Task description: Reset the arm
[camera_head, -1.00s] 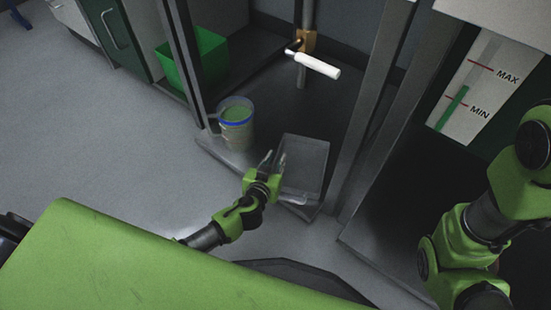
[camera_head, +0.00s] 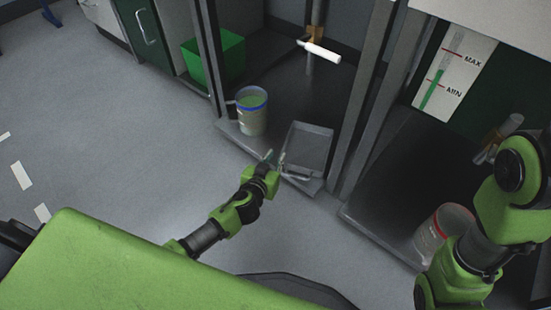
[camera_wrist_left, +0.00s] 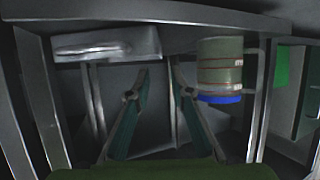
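My left arm comes in from the lower left in the head view. Its gripper (camera_head: 275,160) is at the front edge of the low dark shelf, near the grey tray (camera_head: 312,150). In the left wrist view the two fingers (camera_wrist_left: 152,95) stand apart with nothing between them, so it is open and empty. The tray (camera_wrist_left: 108,44) and the jug (camera_wrist_left: 220,68) show upside down there, beyond the fingers.
A jug of green liquid with a blue rim (camera_head: 252,112) stands on the shelf, left of the tray. A white-handled valve (camera_head: 322,52) sits behind. A green bin (camera_head: 222,60) is at the back left. A white-and-red container (camera_head: 440,228) stands beside my right arm. Grey posts frame the shelf.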

